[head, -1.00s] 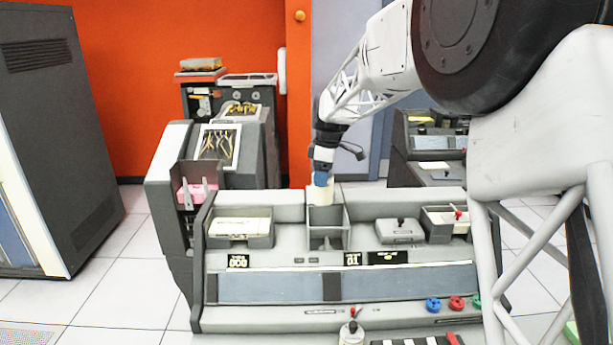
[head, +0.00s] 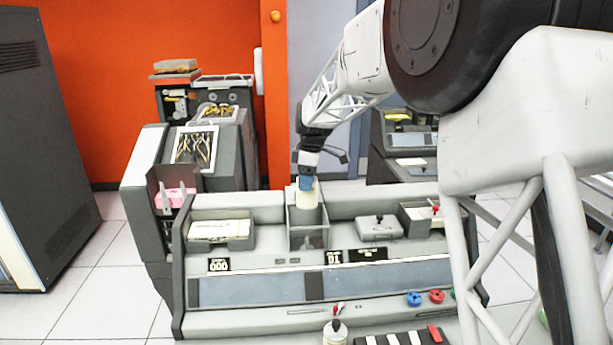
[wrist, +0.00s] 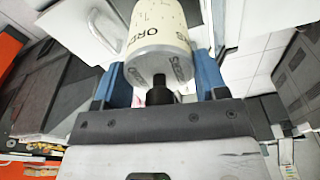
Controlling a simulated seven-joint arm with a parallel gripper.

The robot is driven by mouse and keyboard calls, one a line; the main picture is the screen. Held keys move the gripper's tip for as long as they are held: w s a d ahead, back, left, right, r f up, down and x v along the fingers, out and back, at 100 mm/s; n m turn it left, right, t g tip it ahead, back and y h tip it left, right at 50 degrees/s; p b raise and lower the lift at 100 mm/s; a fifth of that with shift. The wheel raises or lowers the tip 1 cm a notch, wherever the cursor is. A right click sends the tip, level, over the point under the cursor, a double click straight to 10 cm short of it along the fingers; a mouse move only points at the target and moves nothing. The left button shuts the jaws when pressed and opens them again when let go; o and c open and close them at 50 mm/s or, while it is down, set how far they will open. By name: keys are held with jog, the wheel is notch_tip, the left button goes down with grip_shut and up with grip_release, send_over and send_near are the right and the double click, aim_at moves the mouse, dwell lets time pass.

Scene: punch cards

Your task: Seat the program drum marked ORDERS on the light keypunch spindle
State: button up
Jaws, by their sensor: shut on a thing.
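My gripper (head: 306,184) is shut on a cream drum (head: 307,198). In the wrist view, the blue fingers stand on both sides of the drum (wrist: 157,42), which bears ORDERS lettering on its side and grey end. A short black stub (wrist: 159,91) shows between the drum's end and my palm. In the head view, the drum hangs upright at the open compartment (head: 308,237) in the top middle of the light grey keypunch (head: 258,261). Its lower end overlaps the compartment's upper part; I cannot tell how deep it is.
A card tray (head: 220,230) lies left of the compartment. A grey block with a knob (head: 379,228) and another tray (head: 421,217) lie to its right. Dark machines stand behind. A white bottle (head: 335,333) and colored knobs (head: 436,297) are at the front.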

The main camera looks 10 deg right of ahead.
jog(key=shift+f, duration=1.1)
jog(key=shift+f, duration=5.2)
dwell(1.7)
